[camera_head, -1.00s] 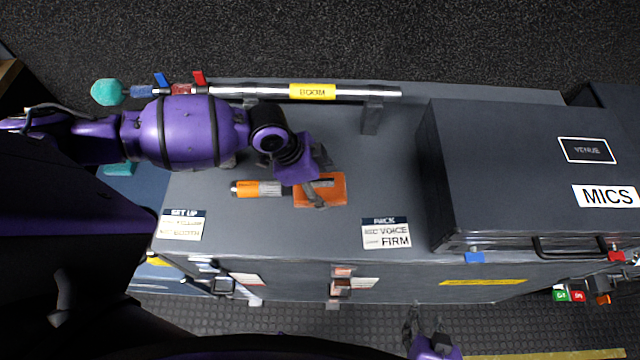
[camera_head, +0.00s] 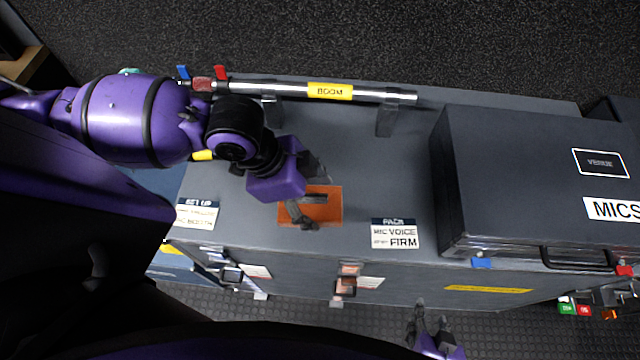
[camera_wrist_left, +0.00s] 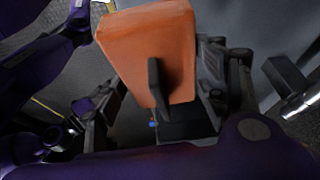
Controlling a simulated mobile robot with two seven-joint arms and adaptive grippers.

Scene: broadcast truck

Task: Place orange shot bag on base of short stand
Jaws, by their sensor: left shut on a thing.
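The orange shot bag (camera_head: 329,213) is a flat orange block with a dark strap on its face, above the grey case top in the head view. My left gripper (camera_head: 312,194) is shut on it, with one finger on its near side and one on its far side. In the left wrist view the bag (camera_wrist_left: 133,42) fills the space between the fingers. My right gripper (camera_head: 431,318) is at the bottom edge of the head view, empty, its fingers apart. I cannot make out a short stand or its base.
A silver boom pole (camera_head: 375,94) lies on brackets along the back of the grey case top (camera_head: 360,160). A dark raised case marked MICS (camera_head: 510,170) stands at the right. Set-up (camera_head: 197,214) and pack (camera_head: 396,233) cards lie near the front edge.

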